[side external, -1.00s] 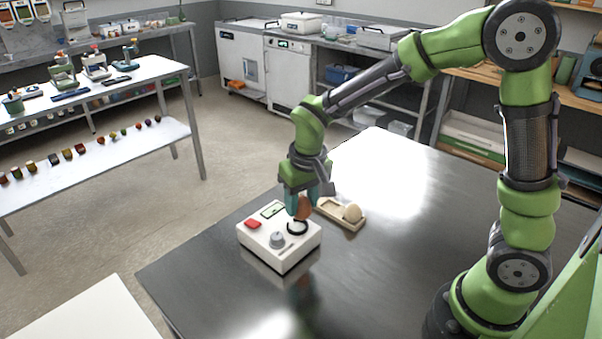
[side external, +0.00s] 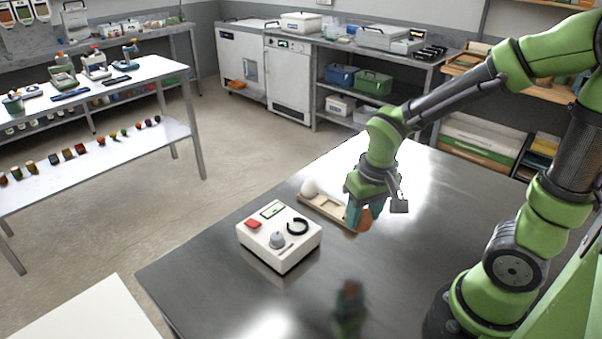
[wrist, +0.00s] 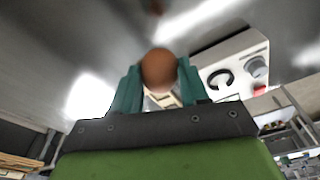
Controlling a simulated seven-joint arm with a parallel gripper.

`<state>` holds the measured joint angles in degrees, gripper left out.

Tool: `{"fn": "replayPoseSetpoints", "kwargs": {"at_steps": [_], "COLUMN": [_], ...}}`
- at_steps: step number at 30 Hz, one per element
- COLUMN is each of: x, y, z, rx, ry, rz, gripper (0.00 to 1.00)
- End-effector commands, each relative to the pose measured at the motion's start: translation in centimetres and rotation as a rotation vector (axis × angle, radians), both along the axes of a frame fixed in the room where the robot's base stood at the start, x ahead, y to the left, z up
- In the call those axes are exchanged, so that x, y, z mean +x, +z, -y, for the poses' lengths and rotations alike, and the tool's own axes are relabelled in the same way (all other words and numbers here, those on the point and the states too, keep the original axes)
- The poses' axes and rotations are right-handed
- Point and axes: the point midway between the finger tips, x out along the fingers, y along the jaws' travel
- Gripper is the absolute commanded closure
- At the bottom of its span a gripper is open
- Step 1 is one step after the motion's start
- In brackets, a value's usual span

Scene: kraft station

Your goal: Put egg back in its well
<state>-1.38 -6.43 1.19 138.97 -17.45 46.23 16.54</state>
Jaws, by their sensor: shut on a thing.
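My gripper (side external: 360,216) is shut on a brown egg (side external: 364,222), held between its teal fingertips. In the wrist view the egg (wrist: 158,68) sits between both fingers. A pale wooden tray (side external: 337,217) with wells lies on the metal table. A cream egg (side external: 310,187) rests at its far left end. The middle of the tray looks empty. My gripper covers the tray's right end in the side view, so what lies there is hidden. I cannot tell the egg's exact height.
A white device (side external: 279,240) with a red button, a small screen, a grey knob and an empty black ring (side external: 297,226) stands left of my gripper. It also shows in the wrist view (wrist: 228,62). The table's front and right are clear.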

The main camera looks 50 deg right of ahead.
Motion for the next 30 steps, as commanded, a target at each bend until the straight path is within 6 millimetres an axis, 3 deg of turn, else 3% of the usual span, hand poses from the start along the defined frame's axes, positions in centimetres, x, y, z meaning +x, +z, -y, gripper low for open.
{"fn": "replayPoseSetpoints", "kwargs": {"at_steps": [3, 9, 13, 20, 30], "x": [4.2, 10.7, 13.7, 14.7, 14.6], "y": [-0.9, -2.2, -2.1, -1.4, -3.9], "z": [3.0, 7.8, 9.3, 9.2, 9.1], "rx": [0.002, 0.003, 0.002, 0.001, 0.002], "ry": [0.001, 0.129, 0.253, 0.377, 0.388], "rz": [-0.005, -0.001, 0.002, 0.001, -0.003], "gripper": [0.73, 0.73, 0.73, 0.73, 0.73]}}
